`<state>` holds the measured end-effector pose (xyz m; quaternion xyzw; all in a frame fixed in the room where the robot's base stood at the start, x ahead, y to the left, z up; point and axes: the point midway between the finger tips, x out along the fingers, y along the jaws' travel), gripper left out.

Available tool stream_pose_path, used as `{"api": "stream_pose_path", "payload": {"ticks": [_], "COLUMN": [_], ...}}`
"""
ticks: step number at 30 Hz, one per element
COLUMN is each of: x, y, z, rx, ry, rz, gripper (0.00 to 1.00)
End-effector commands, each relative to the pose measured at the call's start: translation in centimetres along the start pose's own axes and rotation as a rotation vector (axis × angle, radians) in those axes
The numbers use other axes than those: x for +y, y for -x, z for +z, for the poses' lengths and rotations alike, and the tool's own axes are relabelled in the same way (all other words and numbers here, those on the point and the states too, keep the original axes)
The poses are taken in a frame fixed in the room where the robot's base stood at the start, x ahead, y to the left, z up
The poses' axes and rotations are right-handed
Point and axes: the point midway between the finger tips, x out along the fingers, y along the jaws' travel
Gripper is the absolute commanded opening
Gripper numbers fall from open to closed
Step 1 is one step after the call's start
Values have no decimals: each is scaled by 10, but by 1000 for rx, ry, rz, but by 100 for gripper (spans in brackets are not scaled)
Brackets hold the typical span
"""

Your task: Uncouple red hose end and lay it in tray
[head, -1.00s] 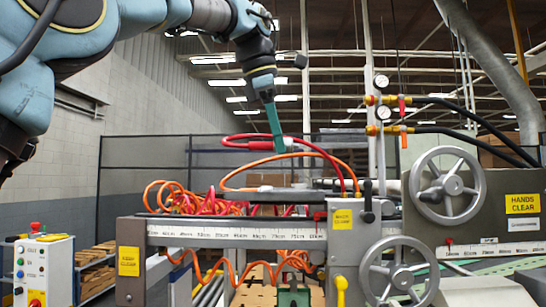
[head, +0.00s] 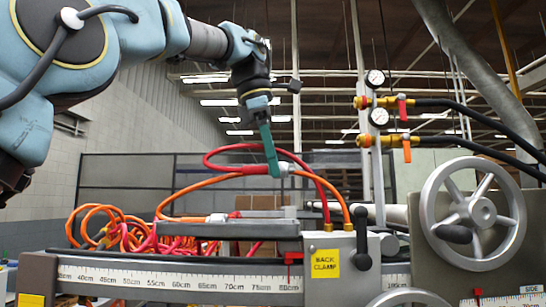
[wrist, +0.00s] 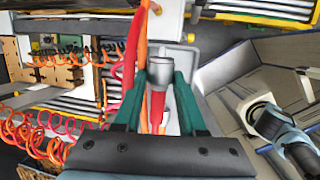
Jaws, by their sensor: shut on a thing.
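My gripper (head: 272,170), with teal fingers, is shut on the red hose end (head: 284,168), a pale metal collar with a red sleeve, held in the air above the machine. In the wrist view, the gripper (wrist: 158,85) has a finger on each side of the grey collar (wrist: 160,70). The red hose (head: 235,148) loops left from the end, then arches right and down to a brass fitting at the machine. A grey tray-like ledge (head: 250,230) lies below the gripper; I cannot tell if it is the tray.
An orange hose (head: 190,186) arches close by the red one. Coiled red and orange hoses (head: 100,222) lie at left. A large handwheel (head: 475,212) and clamp block (head: 340,275) stand at right. Valves with gauges (head: 385,107) and black hoses are behind.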

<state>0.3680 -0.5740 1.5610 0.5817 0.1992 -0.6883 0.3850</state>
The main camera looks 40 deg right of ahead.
Motion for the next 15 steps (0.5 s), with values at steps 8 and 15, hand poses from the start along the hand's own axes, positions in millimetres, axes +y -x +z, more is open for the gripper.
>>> {"api": "stream_pose_path", "payload": {"ticks": [8,15], "x": [-4,-6], "y": [-18,-34], "z": [-5,-9], "rx": [0,0], "ry": [1,1], "rz": [-1,0], "gripper": [0,0]}}
